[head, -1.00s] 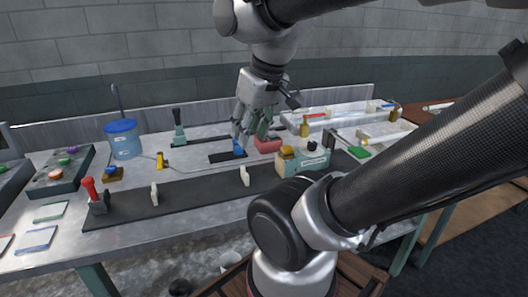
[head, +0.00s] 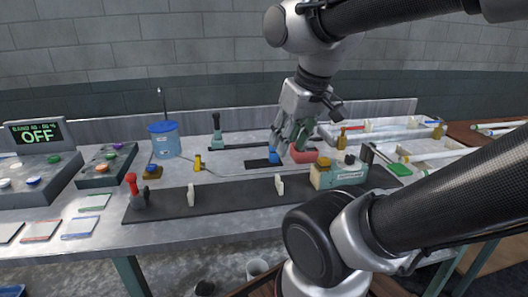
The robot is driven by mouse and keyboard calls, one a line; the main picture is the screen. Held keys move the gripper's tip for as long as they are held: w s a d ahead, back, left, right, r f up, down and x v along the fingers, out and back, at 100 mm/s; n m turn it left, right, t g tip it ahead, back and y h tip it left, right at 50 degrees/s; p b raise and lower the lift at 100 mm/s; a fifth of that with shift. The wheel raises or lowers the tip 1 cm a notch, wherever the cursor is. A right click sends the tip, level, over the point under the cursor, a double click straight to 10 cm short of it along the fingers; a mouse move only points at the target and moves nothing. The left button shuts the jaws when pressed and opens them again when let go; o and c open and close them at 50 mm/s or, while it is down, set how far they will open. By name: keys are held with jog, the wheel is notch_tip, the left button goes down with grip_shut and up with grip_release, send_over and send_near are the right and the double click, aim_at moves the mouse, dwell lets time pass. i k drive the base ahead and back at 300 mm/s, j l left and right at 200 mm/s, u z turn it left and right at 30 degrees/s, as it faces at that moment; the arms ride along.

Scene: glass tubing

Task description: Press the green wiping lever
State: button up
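A dark green upright lever (head: 216,128) stands at the back of the table on a dark base. A second green part, a light green flat handle (head: 401,168), lies at the right on a dark plate; I cannot tell from looks alone which one is the wiping lever. My gripper (head: 286,150) points down over the middle of the table, right of the dark green lever. It is close to a small blue piece (head: 274,153) and a red block (head: 304,157). Its fingers are small and overlap these things, so contact and opening are unclear.
A red lever (head: 132,184) stands at the front left of a black strip (head: 230,198) with white posts. A blue-lidded container (head: 164,142), button boxes (head: 106,165) and a display reading OFF (head: 38,134) are left. A teal box (head: 340,177) stands front right.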

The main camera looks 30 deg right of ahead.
aim_at(385, 158)
jog(key=z, duration=1.75)
